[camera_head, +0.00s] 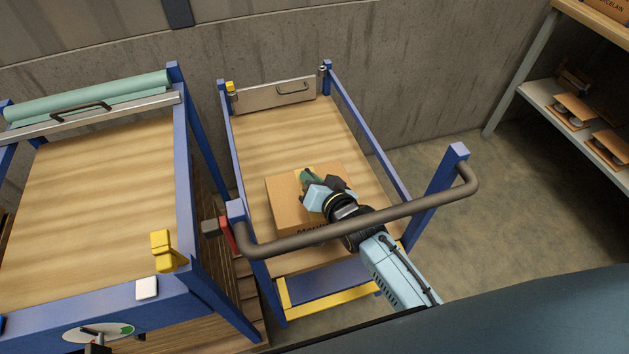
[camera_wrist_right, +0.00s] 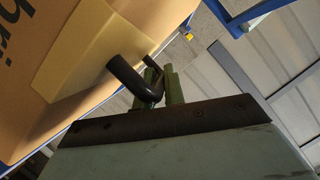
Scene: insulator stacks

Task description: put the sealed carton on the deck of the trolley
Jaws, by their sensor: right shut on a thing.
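The sealed carton (camera_head: 287,202) is a brown box with dark lettering and a pale tape strip. It is within the outline of the wooden trolley deck (camera_head: 265,135), towards the near half; I cannot tell whether it rests on the deck or hangs just above it. My right gripper (camera_head: 309,180) reaches over the trolley's push bar to the carton's top. In the right wrist view its green fingers (camera_wrist_right: 168,88) are shut on a black handle (camera_wrist_right: 135,78) on the carton (camera_wrist_right: 60,60). The arm hides part of the carton. My left gripper is not in view.
The trolley's dark push bar (camera_head: 310,240) crosses under my right arm. Blue side rails flank the deck, which is clear at the far end. A blue-framed wooden bench (camera_head: 95,210) stands close at left. A shelf (camera_head: 545,98) stands at right; a concrete wall is behind.

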